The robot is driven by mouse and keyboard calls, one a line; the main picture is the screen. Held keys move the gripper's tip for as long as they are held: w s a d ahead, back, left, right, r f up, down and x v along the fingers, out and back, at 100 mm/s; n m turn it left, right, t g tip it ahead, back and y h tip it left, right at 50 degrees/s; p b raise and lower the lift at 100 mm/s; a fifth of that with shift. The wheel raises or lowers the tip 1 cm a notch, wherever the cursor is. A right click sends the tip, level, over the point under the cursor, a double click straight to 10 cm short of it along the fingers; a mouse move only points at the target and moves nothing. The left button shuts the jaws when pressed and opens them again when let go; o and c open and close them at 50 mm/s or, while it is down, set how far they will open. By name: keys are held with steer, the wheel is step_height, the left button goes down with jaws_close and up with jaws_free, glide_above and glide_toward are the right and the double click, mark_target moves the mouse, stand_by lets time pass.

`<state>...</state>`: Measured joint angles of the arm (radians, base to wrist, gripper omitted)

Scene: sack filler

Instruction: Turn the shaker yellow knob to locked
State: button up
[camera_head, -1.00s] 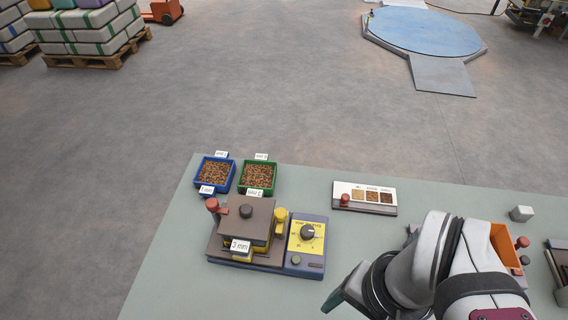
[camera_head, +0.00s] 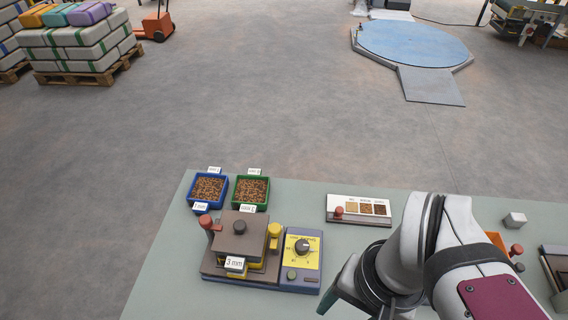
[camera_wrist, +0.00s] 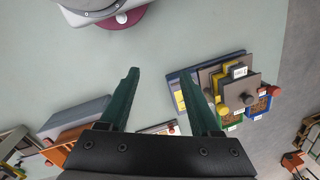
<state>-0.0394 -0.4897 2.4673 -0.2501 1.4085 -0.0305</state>
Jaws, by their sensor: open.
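The shaker (camera_head: 212,266) is a brown stacked box on the table with a "3 mm" label, a dark knob on top and a red knob at its left. Its yellow knob (camera_head: 275,231) stands upright at the right side of the box, beside the blue dial panel. In the wrist view the yellow knob (camera_wrist: 222,109) shows just right of the right finger. My gripper (camera_head: 338,293) is open and empty, right of the shaker and apart from it. Its two dark green fingers (camera_wrist: 160,86) span bare table in the wrist view. Which setting the yellow knob points to cannot be read.
The dial panel (camera_head: 290,275) with a yellow plate adjoins the shaker's right side. Blue (camera_head: 193,203) and green (camera_head: 236,204) trays of pellets stand behind it. A white sample board (camera_head: 345,217) lies farther right. An orange bin (camera_head: 496,241) is beyond my arm. The table's left front is clear.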

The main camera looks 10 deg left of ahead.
steer(key=w+a+r+n+h, duration=0.1)
steer(key=w+a+r+n, duration=0.2)
steer(key=w, duration=0.2)
steer(key=w+a+r+n, duration=0.2)
steer(key=w+n, duration=0.1)
steer(key=w, duration=0.3)
steer(key=n+h, duration=0.1)
steer(key=n, duration=0.3)
glide_toward(275, 227)
steer(key=shift+t, duration=0.3)
steer(key=f, duration=0.8)
steer(key=shift+s+d, duration=0.1)
steer(key=shift+s, duration=0.1)
steer(key=shift+f, duration=0.4)
jaws_close()
